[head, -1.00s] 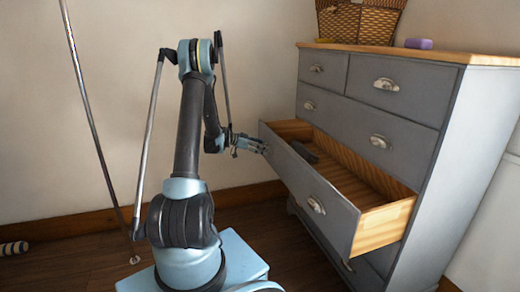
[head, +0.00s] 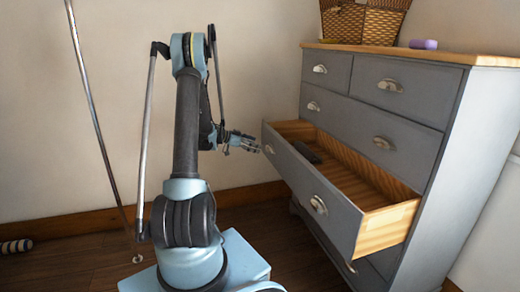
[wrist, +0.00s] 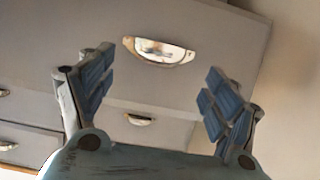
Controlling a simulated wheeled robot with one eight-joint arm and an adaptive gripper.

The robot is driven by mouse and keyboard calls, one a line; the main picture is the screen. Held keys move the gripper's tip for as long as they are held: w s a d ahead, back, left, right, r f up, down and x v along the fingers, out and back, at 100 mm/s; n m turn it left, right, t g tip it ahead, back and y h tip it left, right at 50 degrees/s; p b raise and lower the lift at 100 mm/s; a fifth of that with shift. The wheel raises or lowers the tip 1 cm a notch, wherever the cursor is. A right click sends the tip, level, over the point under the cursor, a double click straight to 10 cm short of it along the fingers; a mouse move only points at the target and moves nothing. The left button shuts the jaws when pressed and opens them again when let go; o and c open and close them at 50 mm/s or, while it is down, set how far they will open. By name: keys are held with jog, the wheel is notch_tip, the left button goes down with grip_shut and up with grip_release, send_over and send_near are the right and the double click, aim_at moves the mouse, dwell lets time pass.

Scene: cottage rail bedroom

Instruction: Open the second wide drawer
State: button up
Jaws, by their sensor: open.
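The second wide drawer (head: 315,190) of the grey chest is pulled well out, its wooden inside showing. Its front has two cup handles, a left one (head: 268,149) and a right one (head: 318,204). My gripper (head: 254,144) is open and empty in front of the left handle, with a small gap seeming to lie between them. In the wrist view a bright cup handle (wrist: 158,50) shows beyond the spread blue-padded fingers (wrist: 156,80), outside their grasp.
A dark object (head: 306,152) lies in the open drawer. The first wide drawer (head: 345,120) and two small top drawers are shut.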

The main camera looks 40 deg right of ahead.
jog(key=v, duration=0.6)
jog(key=shift+a, duration=0.1)
dwell(0.4)
jog(key=s+a+r+n+t+y, duration=0.2)
jog(key=s+a+r+n, duration=0.15)
jog(key=a, duration=0.55)
jog(key=s+a+r+n+t+y, duration=0.1)
jog(key=s+a+r+n+y, duration=0.2)
jog(key=a, duration=0.5)
jog(key=s+a+r+n+t+y, duration=0.1)
jog(key=s+a+r+n+t, duration=0.2)
jog(key=a, duration=0.6)
jog(key=s+a+f+n+y, duration=0.3)
jog(key=s+a+n, duration=0.3)
jog(key=s+a, duration=0.4)
jog(key=s+a+f+n+y, duration=0.3)
jog(key=s+a+n, duration=0.3)
jog(key=s+a, duration=0.4)
jog(key=a, duration=0.4)
jog(key=shift+s+f+n+t+y, duration=0.2)
jog(key=shift+f+n+t+y, duration=0.15)
jog(key=shift+f+t+y, duration=0.05)
jog(key=shift+a, duration=0.1)
